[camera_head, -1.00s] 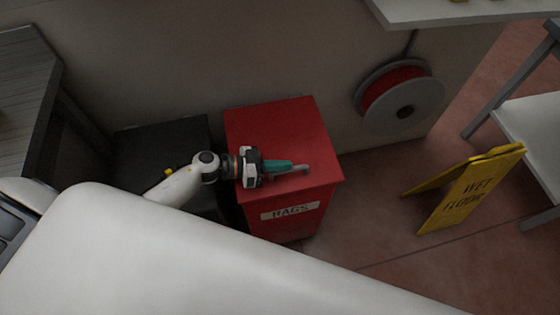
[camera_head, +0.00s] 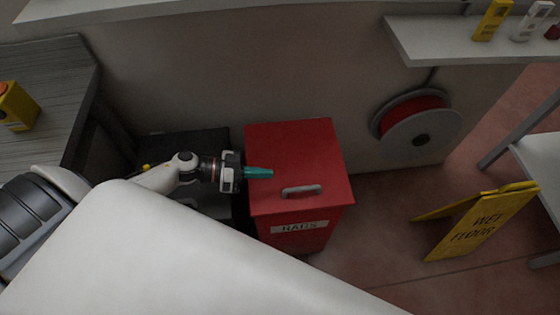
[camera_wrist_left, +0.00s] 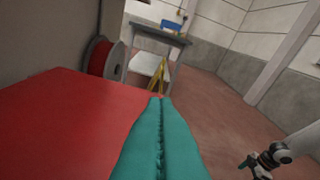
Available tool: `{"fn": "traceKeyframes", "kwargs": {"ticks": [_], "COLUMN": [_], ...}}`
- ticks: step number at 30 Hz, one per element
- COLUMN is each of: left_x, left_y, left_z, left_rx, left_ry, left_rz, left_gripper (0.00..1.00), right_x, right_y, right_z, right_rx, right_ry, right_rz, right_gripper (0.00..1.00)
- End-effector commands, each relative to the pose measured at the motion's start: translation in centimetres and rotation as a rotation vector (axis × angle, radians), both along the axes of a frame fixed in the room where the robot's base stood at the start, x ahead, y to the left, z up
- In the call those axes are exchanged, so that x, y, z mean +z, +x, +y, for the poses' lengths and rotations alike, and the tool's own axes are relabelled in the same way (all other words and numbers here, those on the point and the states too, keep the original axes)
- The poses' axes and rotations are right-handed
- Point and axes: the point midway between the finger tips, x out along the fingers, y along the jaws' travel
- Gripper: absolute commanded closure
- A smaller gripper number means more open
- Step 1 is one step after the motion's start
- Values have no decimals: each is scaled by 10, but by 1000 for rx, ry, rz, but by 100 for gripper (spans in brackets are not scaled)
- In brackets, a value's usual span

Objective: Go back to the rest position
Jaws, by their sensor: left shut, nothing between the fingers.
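My left gripper (camera_head: 259,173) has teal fingers that are shut with nothing between them. It is above the left edge of the red RAGS bin (camera_head: 325,165), clear of the grey lid handle (camera_head: 302,190). In the left wrist view the shut teal fingers (camera_wrist_left: 160,110) point forward, with the red bin lid (camera_wrist_left: 60,125) to their left. An arm with a teal-tipped gripper (camera_wrist_left: 250,165) shows at the lower right of that view; its fingers are too small to judge. My right gripper is not in the head view.
A black bin (camera_head: 190,147) stands left of the red one. A red hose reel (camera_head: 420,125) hangs on the wall. A yellow wet floor sign (camera_head: 480,225) stands on the floor at right. A grey bench (camera_head: 60,85) is at left, a white shelf (camera_head: 430,45) at upper right.

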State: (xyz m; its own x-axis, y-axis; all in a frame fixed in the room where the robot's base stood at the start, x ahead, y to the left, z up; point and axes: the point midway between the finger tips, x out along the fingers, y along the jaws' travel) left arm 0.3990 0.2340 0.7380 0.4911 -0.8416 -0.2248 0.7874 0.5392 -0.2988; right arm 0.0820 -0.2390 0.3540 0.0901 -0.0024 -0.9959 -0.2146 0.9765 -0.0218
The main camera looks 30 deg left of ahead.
Motion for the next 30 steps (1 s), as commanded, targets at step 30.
{"fn": "traceKeyframes", "kwargs": {"ticks": [30], "left_x": [42], "left_y": [13], "left_z": [17], "left_rx": [948], "left_ry": [433], "left_rz": [79], "left_gripper": [100], "right_x": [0], "right_y": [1], "right_z": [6], "right_rx": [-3], "right_ry": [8], "right_rz": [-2], "right_gripper": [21]}}
